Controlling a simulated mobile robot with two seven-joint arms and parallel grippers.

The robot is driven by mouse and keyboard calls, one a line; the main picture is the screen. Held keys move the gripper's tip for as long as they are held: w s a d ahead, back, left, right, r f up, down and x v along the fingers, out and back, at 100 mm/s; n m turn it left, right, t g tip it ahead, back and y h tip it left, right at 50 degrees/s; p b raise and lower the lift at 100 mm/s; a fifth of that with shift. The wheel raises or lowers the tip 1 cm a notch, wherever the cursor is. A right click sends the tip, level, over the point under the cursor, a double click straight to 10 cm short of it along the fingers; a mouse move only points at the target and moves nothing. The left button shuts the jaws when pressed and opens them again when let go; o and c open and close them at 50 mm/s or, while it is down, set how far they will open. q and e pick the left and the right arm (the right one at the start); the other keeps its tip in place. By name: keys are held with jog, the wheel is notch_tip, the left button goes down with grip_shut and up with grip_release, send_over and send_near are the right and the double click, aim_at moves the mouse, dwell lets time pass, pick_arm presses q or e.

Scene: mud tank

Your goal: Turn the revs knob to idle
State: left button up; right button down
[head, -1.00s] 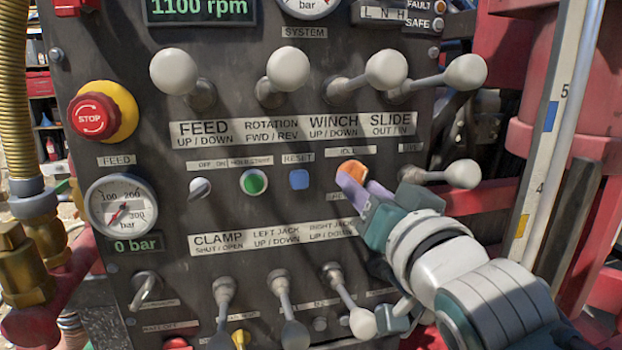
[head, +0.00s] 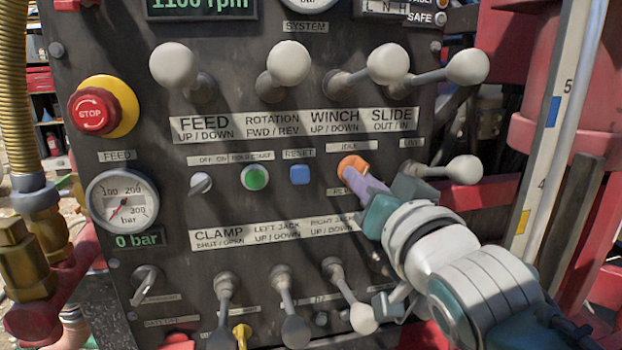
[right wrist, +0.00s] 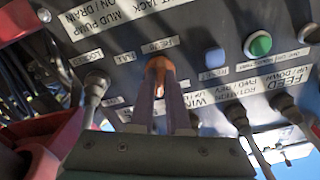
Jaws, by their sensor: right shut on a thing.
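The revs knob (head: 352,165) is orange and sits on the dark control panel, between an IDLE label (head: 349,146) above and a partly hidden label (head: 340,191) below. My right gripper (head: 352,178) comes in from the lower right, with its purple fingers shut on the knob. In the right wrist view the orange knob (right wrist: 158,66) shows between the two fingertips (right wrist: 159,84). The fingers hide part of it, so its exact setting is hard to read. The green rpm display (head: 200,6) is cut by the top edge and reads 1100 rpm. My left gripper is not in view.
White-balled levers (head: 289,62) stand out above the knob, and more levers (head: 335,275) below, one close under my right wrist. A short lever (head: 463,169) is just right of the gripper. The blue reset button (head: 300,175) and red stop button (head: 92,112) lie left.

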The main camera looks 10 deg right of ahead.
dwell(0.3)
jog(key=n, duration=0.4)
jog(key=shift+n, duration=0.3)
jog(key=c, duration=0.9)
grip_release()
